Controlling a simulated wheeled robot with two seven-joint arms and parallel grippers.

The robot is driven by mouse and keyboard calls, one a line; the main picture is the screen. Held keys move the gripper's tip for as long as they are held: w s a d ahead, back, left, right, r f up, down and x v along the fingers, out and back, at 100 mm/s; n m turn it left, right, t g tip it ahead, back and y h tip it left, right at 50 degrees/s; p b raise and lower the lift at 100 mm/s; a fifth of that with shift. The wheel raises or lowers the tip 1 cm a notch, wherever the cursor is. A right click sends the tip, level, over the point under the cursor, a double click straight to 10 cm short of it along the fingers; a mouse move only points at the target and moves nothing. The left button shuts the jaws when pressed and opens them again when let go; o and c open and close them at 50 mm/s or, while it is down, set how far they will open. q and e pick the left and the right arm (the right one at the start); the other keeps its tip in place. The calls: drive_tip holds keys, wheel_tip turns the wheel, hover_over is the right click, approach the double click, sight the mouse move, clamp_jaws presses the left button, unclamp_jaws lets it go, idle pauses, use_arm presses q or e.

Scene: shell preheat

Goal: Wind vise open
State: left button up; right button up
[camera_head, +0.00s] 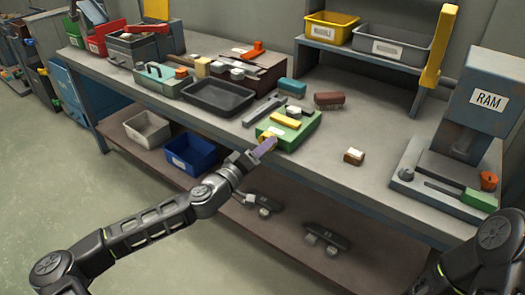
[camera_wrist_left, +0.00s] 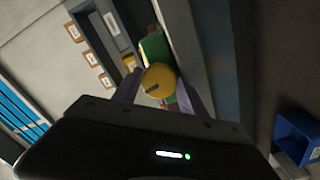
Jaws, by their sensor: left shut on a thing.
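The green vise (camera_head: 299,133) sits near the front edge of the workbench, with a yellow bar and a pale label on top. My left gripper (camera_head: 264,148) reaches its front side and is shut on a round yellow knob. In the left wrist view the yellow knob (camera_wrist_left: 158,80) lies between the fingertips, with the green vise body (camera_wrist_left: 153,47) behind it. How far apart the vise jaws are cannot be told. Only a dark part of my right arm shows at the bottom right of the head view; its gripper is out of view.
A black tray (camera_head: 218,97) stands left of the vise, and a grey tool (camera_head: 264,110) lies close beside it. A brown brush (camera_head: 329,99) lies behind, a small block (camera_head: 354,156) to the right. The RAM press (camera_head: 480,110) stands at the right. Bins sit on the lower shelf.

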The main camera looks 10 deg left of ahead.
use_arm(q)
drive_tip(key=shift+r+n, duration=0.2)
drive_tip(key=shift+n, duration=3.8)
drive_tip(key=shift+r+n, duration=0.15)
drive_tip(key=shift+n, duration=3.85)
drive_tip(key=o, duration=1.4)
drive_tip(key=shift+c, duration=0.2)
drive_tip(key=v, duration=0.8)
